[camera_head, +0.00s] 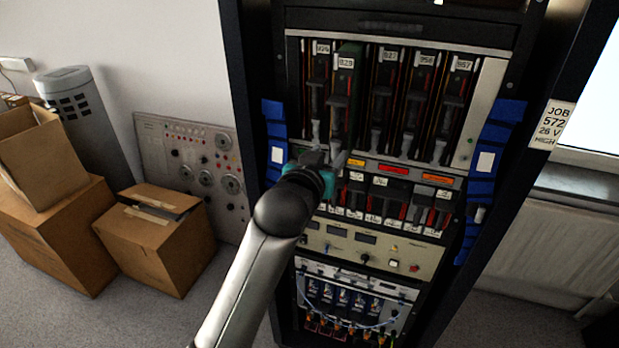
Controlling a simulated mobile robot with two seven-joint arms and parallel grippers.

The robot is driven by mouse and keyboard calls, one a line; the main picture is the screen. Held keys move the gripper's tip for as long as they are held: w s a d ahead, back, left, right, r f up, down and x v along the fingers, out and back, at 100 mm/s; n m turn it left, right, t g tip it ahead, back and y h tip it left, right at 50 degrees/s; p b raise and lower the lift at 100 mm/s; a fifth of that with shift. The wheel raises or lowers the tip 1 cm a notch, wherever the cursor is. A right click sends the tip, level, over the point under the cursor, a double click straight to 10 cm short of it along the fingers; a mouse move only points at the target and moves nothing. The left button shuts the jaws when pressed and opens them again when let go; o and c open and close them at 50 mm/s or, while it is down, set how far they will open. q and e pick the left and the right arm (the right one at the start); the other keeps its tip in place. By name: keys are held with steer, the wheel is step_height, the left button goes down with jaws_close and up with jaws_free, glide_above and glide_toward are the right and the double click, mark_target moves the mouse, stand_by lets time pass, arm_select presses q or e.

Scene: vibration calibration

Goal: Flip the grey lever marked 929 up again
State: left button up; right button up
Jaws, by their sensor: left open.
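The module marked 929 (345,62) is the second from the left in the top row of the rack and appears to stand out further than its neighbours. Its grey lever (337,122) hangs at the lower front of the module, pointing down, with its low end close to my gripper. My left gripper (327,154) is open at the bottom of that module, just below the lever. I cannot tell whether the fingers touch the lever. My right gripper is not in view.
Other modules with similar grey levers (407,139) stand beside it on both sides. Blue straps or holders (275,130) line both rack posts. Cardboard boxes (150,250) and a grey panel with dials (190,150) stand on the left.

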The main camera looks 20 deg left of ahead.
arm_select(q)
steer(key=s+r, duration=0.2)
steer(key=s, duration=0.9)
steer(key=shift+s+a+b, duration=0.2)
steer(key=shift+b, duration=0.2)
step_height(320, 180, down, 25)
steer(key=w+d+m+g+b, duration=0.1)
steer(key=w+g+b, duration=0.1)
steer(key=g+b, duration=0.25)
steer(key=s+f+g+b, duration=0.2)
steer(key=s+f+b, duration=0.15)
steer(key=f, duration=0.85)
steer(key=s+f+g+b, duration=0.15)
steer(key=s+f, duration=0.25)
steer(key=f, duration=0.8)
steer(key=s+a+f+m+g+b, duration=0.1)
steer(key=s+f+g+b, duration=0.15)
steer(key=s+f, duration=0.65)
steer(key=s+a+f+g+b, duration=0.1)
steer(key=s+a+f+b, duration=0.15)
steer(key=s+f, duration=0.65)
steer(key=s+a+f+g+b, duration=0.1)
steer(key=s+f, duration=0.4)
steer(key=s, duration=0.3)
steer(key=s+a+f+g+b, duration=0.1)
steer(key=s+f+g+b, duration=0.1)
steer(key=s+f, duration=0.4)
steer(key=shift+s+a+f+y, duration=0.25)
steer(key=shift+s+y, duration=0.05)
steer(key=shift+s, duration=0.85)
